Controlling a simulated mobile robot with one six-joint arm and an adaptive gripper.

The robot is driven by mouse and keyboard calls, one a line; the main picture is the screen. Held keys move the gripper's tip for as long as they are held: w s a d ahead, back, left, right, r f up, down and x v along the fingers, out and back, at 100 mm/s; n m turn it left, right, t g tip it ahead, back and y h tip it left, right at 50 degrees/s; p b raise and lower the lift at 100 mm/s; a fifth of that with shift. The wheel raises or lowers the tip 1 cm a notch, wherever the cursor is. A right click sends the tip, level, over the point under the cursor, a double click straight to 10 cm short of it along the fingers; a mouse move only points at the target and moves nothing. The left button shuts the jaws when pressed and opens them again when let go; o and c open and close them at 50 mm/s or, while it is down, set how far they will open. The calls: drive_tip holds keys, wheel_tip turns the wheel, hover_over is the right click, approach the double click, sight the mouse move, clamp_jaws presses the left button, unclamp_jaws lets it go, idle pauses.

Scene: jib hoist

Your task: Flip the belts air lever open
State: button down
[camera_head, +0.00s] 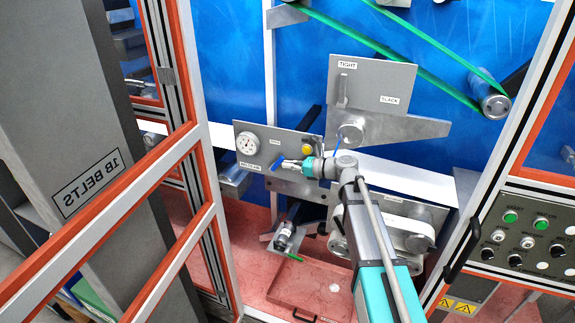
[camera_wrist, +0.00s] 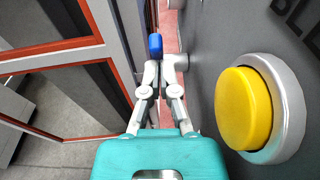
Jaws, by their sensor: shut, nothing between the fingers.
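The blue lever handle (camera_head: 275,166) is at the grey gauge panel (camera_head: 262,143), beside a small label that I cannot read surely. In the wrist view its blue end (camera_wrist: 155,45) shows just beyond my fingertips, slightly left of centre. My gripper (camera_head: 285,163) reaches in from the right along the front of the panel, its tips close to the lever. In the wrist view my gripper (camera_wrist: 164,66) has its fingers together with nothing between them. I cannot tell whether the tips touch the lever. The lever's pivot is hidden.
A yellow button (camera_wrist: 243,107) in a metal ring sits close right of my gripper. A round gauge (camera_head: 247,143) is on the panel's left. A TIGHT/SLACK plate (camera_head: 370,85) stands above. The open framed door (camera_head: 172,170) borders the left. A red tray (camera_head: 308,292) lies below.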

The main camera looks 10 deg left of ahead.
drive_tip(key=f+v, duration=0.2)
drive_tip(key=v, duration=1.1)
drive_tip(key=shift+w+d+r, duration=0.1)
drive_tip(key=shift+r, duration=0.05)
